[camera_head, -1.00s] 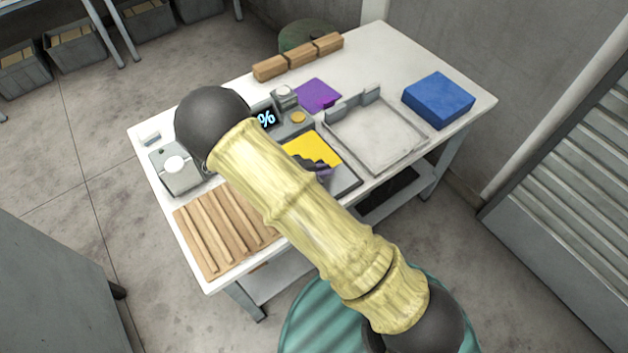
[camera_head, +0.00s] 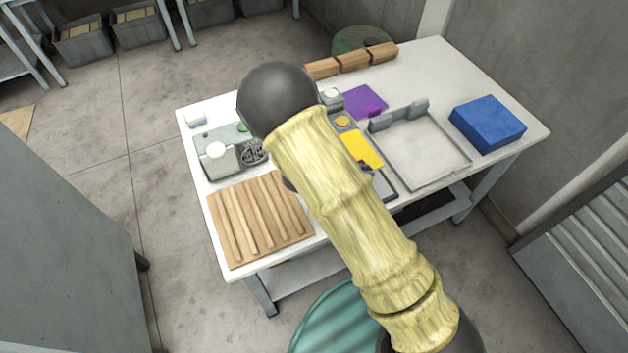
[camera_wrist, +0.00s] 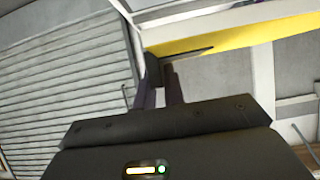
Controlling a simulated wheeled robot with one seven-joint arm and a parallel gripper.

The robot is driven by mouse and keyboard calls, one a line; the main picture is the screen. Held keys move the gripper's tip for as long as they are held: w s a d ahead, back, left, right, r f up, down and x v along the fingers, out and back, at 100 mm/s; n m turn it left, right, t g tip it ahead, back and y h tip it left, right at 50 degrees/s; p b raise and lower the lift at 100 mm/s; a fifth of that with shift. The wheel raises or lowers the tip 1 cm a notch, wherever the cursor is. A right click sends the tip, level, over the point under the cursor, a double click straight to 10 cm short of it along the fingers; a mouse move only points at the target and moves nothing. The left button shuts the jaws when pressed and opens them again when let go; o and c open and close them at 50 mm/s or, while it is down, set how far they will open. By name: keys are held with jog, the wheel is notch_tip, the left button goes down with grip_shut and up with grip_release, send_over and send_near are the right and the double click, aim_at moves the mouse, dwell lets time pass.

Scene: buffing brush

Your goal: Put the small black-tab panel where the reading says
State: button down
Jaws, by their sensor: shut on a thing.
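A yellow area (camera_head: 362,148) shows beside the arm, over a grey tray or base. A grey device with a white knob (camera_head: 216,151) and a dark, patterned round face (camera_head: 252,152) stands at the left. No legible reading shows.
The white table (camera_head: 440,70) holds a slatted wooden board (camera_head: 258,220), a purple square (camera_head: 365,101), an open grey tray (camera_head: 425,150), a blue block (camera_head: 487,123) and wooden blocks (camera_head: 353,60) at the back. Bare tabletop shows at the back right.

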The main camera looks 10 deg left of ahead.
jog(key=w+d+f+n+t+y, duration=0.1)
jog(key=w+d+n+y, duration=0.1)
jog(key=d+n+y, duration=0.1)
jog(key=w+d+f+n+t+y, duration=0.2)
jog(key=d+n+y, duration=0.1)
jog(key=d+n, duration=0.1)
jog(key=w+d+f+n+t+y, duration=0.2)
jog(key=d+n+y, duration=0.1)
jog(key=d, duration=0.1)
jog(key=shift+d+f, duration=0.1)
jog(key=shift+f, duration=0.1)
jog(key=shift+s+a+f+n+y, duration=0.15)
jog(key=shift+s+a+n+y, duration=0.1)
jog(key=shift+n+y, duration=0.25)
